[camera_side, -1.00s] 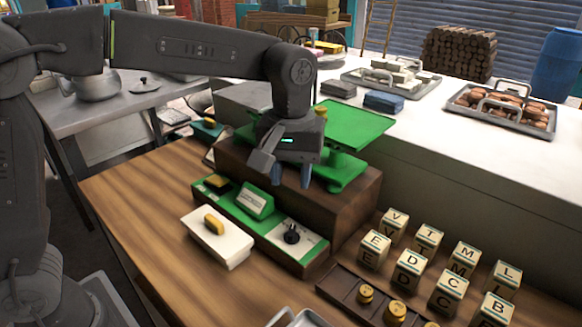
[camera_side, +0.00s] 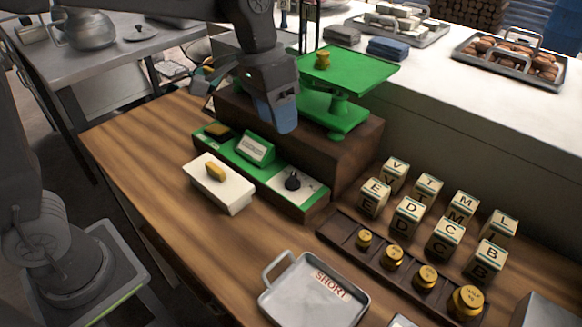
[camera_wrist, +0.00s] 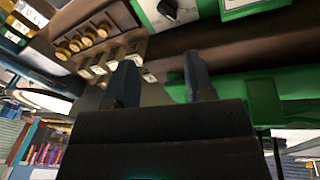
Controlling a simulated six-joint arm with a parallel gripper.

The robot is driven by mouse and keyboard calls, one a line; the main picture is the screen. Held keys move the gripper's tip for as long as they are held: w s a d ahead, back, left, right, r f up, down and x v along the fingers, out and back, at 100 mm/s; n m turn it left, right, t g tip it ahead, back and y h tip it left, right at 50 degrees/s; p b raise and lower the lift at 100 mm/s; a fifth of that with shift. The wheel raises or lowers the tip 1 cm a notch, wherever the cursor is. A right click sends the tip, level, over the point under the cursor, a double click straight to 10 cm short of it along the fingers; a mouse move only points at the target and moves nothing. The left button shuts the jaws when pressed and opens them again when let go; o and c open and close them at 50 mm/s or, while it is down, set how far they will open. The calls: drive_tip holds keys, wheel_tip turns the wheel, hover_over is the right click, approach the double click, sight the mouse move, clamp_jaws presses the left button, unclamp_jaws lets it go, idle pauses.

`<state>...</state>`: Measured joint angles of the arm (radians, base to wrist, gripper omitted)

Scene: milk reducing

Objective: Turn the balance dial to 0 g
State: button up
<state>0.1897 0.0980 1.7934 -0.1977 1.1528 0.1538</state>
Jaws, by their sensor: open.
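The balance dial is a small black knob (camera_side: 292,181) on a white plate at the right end of the green control panel (camera_side: 228,154). It also shows at the top of the wrist view (camera_wrist: 168,8). My gripper (camera_side: 284,122) is above and behind the panel, in front of the balance, pointing down and apart from the dial. In the wrist view its two fingers (camera_wrist: 163,88) are spread with nothing between them. The dial's reading is too small to tell.
A white block with a yellow piece (camera_side: 215,172) lies in front of the panel. Lettered cubes (camera_side: 408,217) and a rack of brass weights (camera_side: 380,262) stand to the right. A metal tray marked SHORT (camera_side: 315,290) is at the front. The wooden table's left side is clear.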

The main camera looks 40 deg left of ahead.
sight(293, 176)
drive_tip(key=f+m, duration=0.3)
drive_tip(key=f, duration=0.1)
drive_tip(key=w+d+f+m+t+h, duration=0.1)
drive_tip(key=f+m, duration=0.1)
drive_tip(key=f, duration=0.2)
drive_tip(key=f+m, duration=0.3)
drive_tip(key=f, duration=0.2)
drive_tip(key=shift+w+d+f+m+h, duration=0.1)
drive_tip(key=shift+w+d+m+h, duration=0.2)
drive_tip(key=shift+d, duration=0.1)
drive_tip(key=shift+c, duration=0.2)
drive_tip(key=shift+t, duration=0.3)
drive_tip(key=c, duration=0.6)
